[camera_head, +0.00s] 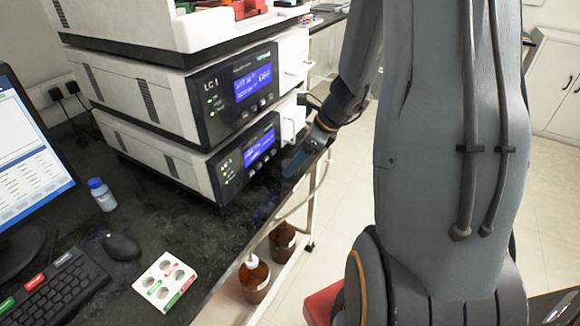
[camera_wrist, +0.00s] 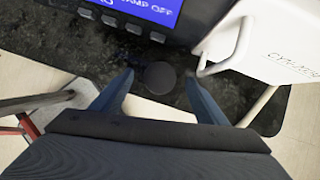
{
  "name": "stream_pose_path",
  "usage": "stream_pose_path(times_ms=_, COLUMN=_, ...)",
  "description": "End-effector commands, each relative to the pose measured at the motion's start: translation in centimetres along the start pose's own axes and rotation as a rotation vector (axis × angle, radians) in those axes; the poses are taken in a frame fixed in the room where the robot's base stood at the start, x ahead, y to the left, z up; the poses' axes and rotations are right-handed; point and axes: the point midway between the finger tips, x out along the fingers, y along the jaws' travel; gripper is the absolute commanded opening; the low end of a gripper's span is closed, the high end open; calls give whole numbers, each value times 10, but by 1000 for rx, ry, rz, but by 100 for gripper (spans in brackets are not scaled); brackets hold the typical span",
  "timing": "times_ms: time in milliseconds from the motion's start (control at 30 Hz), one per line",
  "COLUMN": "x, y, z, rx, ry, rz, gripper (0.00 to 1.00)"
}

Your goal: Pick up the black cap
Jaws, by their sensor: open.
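The black cap (camera_wrist: 161,74) is a small dark round disc on the dark speckled bench top, in the upper middle of the wrist view. My gripper (camera_wrist: 160,80) is open, with one blue-grey finger on each side of the cap in that view. Bench shows between the cap and each finger, and I cannot tell how far the fingertips are above it. In the head view my gripper (camera_head: 300,160) is by the bench edge, in front of the lower LC unit. I cannot make out the cap in the head view.
Stacked LC units (camera_head: 230,95) with blue screens stand just behind the gripper, and a white handle (camera_wrist: 222,62) sticks out close to the right finger. A blue-capped bottle (camera_head: 101,195), mouse (camera_head: 121,246), keyboard (camera_head: 55,285) and white holder (camera_head: 165,282) are farther left. Brown bottles (camera_head: 255,277) stand below.

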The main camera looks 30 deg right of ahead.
Motion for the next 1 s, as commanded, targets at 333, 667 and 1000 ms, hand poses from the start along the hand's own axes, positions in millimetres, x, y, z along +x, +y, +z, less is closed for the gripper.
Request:
stream_pose_path(times_ms=333, x=14, y=0, z=0, rx=-1, ry=0, rz=-1, gripper=67)
stream_pose_path(times_ms=667, x=14, y=0, z=0, rx=-1, ry=0, rz=0, gripper=24)
stream_pose_path(times_ms=1000, x=13, y=0, z=1, rx=-2, ry=0, rz=-1, gripper=23)
